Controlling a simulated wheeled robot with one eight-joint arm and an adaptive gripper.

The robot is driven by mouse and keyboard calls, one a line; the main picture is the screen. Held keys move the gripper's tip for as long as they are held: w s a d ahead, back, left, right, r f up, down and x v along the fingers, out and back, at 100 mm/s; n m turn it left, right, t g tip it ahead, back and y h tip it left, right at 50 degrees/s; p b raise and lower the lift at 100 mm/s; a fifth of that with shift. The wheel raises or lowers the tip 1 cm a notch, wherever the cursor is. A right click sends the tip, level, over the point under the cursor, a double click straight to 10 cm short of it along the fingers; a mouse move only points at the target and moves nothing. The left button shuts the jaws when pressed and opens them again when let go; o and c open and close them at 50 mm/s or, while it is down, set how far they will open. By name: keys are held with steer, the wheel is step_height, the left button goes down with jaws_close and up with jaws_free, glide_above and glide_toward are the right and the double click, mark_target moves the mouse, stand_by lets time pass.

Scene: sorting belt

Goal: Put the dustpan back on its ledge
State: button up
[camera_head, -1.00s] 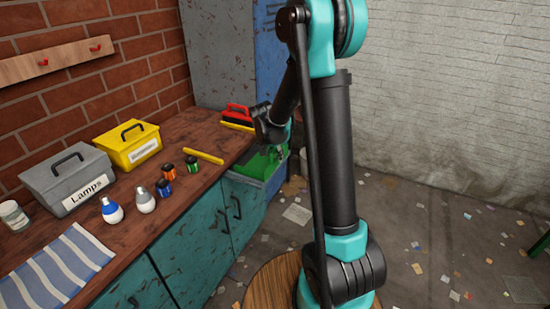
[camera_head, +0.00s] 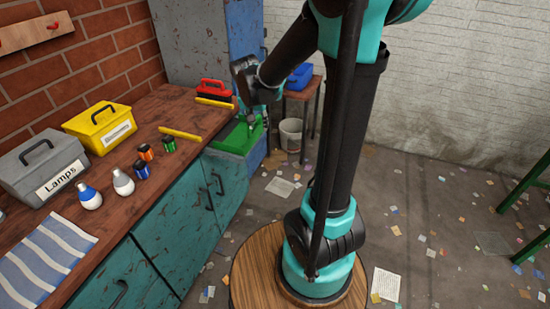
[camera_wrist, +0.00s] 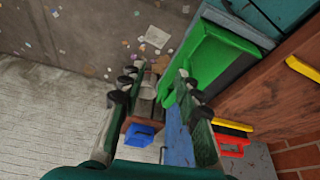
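A green, dustpan-like thing (camera_head: 238,139) sits low at the far end of the workbench, against a blue-grey support; it also shows in the wrist view (camera_wrist: 212,62). I take it for the dustpan, but its handle is not clear. My gripper (camera_head: 254,124) hangs just above and beside its right end, pointing down. In the wrist view my gripper's fingers (camera_wrist: 161,70) stand apart, and the green edge shows close to the right fingertip. I cannot tell whether they touch. I cannot single out the ledge with certainty.
The workbench (camera_head: 118,187) carries grey and yellow boxes, bulbs, batteries, a striped cloth and yellow strips. A red-handled item (camera_head: 212,87) stands at its far end. Beyond are a blue bin (camera_head: 300,76) on a stool and a white bucket (camera_head: 291,134). Floor has scattered paper.

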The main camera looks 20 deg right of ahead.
steer(key=s+d+f+n, duration=0.1)
steer(key=s+f, duration=0.1)
steer(key=s, duration=0.4)
steer(key=s+d+f+n+y, duration=0.1)
steer(key=s+f+n, duration=0.1)
steer(key=s, duration=0.5)
steer(key=s+d+f+n, duration=0.1)
steer(key=s+f+n, duration=0.1)
steer(key=s, duration=0.5)
steer(key=shift+s+d+f+y, duration=0.25)
steer(key=shift+d+f+y, duration=0.15)
steer(key=shift+f, duration=0.05)
